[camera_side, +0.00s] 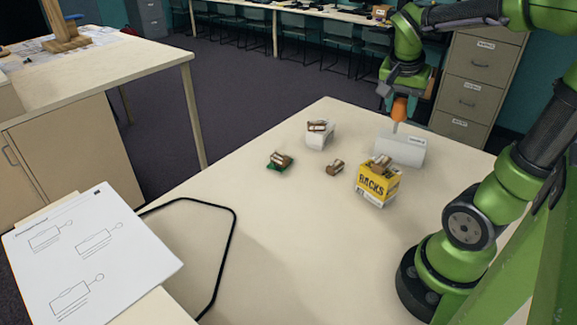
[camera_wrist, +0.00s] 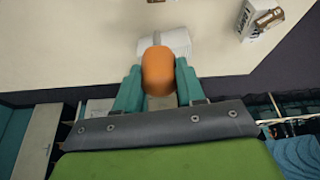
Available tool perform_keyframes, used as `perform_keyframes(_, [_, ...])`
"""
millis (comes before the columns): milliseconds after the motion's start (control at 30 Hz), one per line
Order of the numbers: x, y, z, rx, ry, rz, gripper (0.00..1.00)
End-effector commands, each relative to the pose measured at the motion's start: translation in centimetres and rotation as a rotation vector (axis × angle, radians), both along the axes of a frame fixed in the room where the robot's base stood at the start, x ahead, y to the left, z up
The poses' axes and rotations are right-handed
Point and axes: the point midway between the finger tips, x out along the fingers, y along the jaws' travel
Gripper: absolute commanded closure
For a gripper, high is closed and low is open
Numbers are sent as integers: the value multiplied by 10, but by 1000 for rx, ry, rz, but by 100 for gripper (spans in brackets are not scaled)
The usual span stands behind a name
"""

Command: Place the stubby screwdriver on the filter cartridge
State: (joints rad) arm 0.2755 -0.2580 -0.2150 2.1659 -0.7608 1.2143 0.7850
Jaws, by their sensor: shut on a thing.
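My gripper (camera_side: 397,97) is shut on the orange handle of the stubby screwdriver (camera_side: 399,110), which hangs roughly upright with its shaft pointing down. In the wrist view my gripper (camera_wrist: 158,88) has the screwdriver's orange handle (camera_wrist: 158,68) between its teal fingers. The white filter cartridge (camera_side: 404,152) lies on the table directly below the screwdriver. The cartridge also shows in the wrist view (camera_wrist: 178,43), behind the handle. The shaft's tip is at or just above the cartridge top; I cannot tell if they touch.
A yellow box (camera_side: 376,187) with a brown block on top stands close in front of the cartridge. A white box (camera_side: 318,140), a green piece (camera_side: 277,167) and a brown block (camera_side: 335,167) are further left.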

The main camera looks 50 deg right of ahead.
Motion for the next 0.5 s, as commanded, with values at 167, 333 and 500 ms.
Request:
perform_keyframes(167, [-41, -25, -1, -3, -3, -194, 92])
perform_keyframes(333, [-69, -38, -1, -7, -4, -319, 92])
perform_keyframes(500, [-67, -37, -26, -5, 0, -312, 92])
